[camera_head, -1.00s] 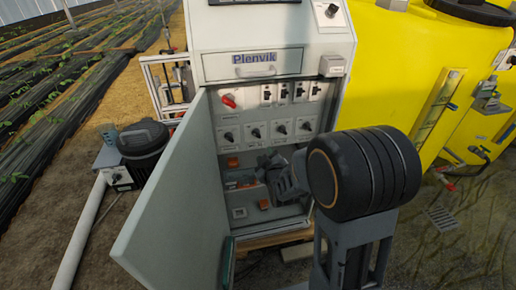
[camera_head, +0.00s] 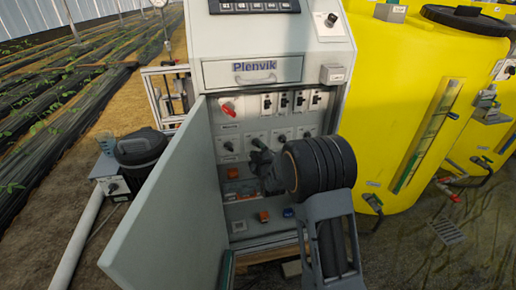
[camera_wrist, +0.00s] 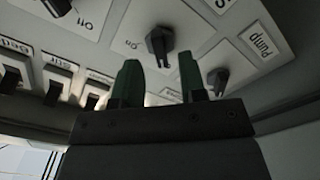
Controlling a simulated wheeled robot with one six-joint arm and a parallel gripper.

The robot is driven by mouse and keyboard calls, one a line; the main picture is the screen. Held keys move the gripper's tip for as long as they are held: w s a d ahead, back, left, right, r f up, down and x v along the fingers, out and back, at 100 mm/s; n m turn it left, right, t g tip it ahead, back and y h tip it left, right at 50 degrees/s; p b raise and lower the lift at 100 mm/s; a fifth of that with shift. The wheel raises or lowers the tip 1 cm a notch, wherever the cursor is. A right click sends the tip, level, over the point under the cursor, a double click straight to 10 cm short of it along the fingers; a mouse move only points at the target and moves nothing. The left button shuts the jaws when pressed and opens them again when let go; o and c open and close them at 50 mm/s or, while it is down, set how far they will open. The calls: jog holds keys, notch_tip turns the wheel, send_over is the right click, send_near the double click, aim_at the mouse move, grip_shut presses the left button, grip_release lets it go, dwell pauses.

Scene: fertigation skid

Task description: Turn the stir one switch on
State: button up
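My gripper (camera_head: 260,150) is inside the open cabinet, in front of a row of black rotary switches. In the wrist view its two green fingers (camera_wrist: 160,66) are open and apart, with nothing between them. A black rotary switch (camera_wrist: 160,42) with an "On" mark beside it shows just beyond the fingertips, roughly in line with the gap. Further rotary switches sit on either side, one (camera_wrist: 58,6) near an "Off" mark and one (camera_wrist: 217,80) near a "Pump" label. I cannot tell for sure which one is stir one. In the head view my gripper hides part of the row.
A row of breakers (camera_head: 283,101) and a red-handled switch (camera_head: 229,108) sit above the rotary row. The cabinet door (camera_head: 165,205) stands open at the left. Orange and blue buttons (camera_head: 264,216) are below. A yellow tank (camera_head: 400,110) is at the right.

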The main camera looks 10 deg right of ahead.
aim_at(256, 144)
jog(key=shift+w, duration=1.25)
jog(key=shift+c, duration=0.3)
grip_shut()
